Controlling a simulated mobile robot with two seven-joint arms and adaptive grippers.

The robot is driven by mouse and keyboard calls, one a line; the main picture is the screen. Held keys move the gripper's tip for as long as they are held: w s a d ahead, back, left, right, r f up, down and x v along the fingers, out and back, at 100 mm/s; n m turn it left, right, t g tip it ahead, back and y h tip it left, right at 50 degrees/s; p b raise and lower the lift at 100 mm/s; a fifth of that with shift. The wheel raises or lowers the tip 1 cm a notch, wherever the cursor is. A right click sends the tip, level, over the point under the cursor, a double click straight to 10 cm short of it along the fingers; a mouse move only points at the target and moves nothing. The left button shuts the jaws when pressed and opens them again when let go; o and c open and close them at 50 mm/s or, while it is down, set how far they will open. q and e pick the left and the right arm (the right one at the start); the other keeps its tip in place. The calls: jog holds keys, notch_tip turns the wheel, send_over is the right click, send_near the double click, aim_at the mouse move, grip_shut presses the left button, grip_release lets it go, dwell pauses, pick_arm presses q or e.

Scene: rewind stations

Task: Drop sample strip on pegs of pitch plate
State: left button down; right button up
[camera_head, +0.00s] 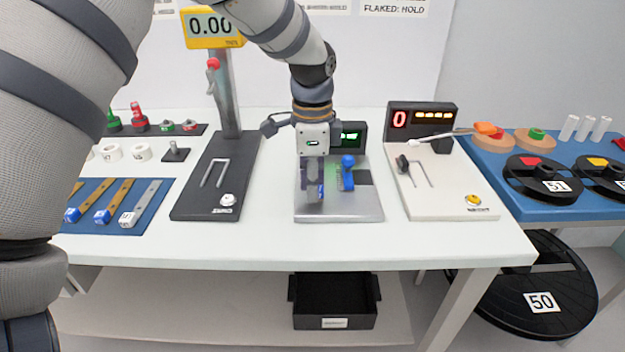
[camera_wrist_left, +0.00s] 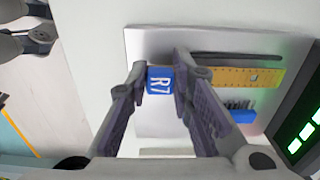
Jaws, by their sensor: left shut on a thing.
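My left gripper (camera_head: 314,192) is low over the silver pitch plate (camera_head: 350,212) in the head view. In the left wrist view its two fingers (camera_wrist_left: 160,72) are shut on the blue tag marked R7 of the sample strip (camera_wrist_left: 235,77). The strip is yellow with a row of small holes and reaches to the right over the plate (camera_wrist_left: 150,45). A dark bar (camera_wrist_left: 235,57) runs along one side of the strip, and a blue toothed part (camera_wrist_left: 240,113) is on the other. I cannot tell whether the strip touches the plate; the pegs are not clear.
A blue-knobbed part (camera_head: 347,168) stands on the plate close to my gripper, with a green-lit display (camera_head: 351,134) behind. A dark station (camera_head: 205,205) is left, and a pale one (camera_head: 445,205) right. A blue mat (camera_head: 140,190) holds several tagged strips.

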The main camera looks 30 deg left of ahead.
pick_arm(q)
jog(key=shift+f, duration=0.85)
jog(key=c, duration=1.3)
grip_release()
jog(key=shift+c, duration=0.2)
notch_tip(320, 180, up, 12)
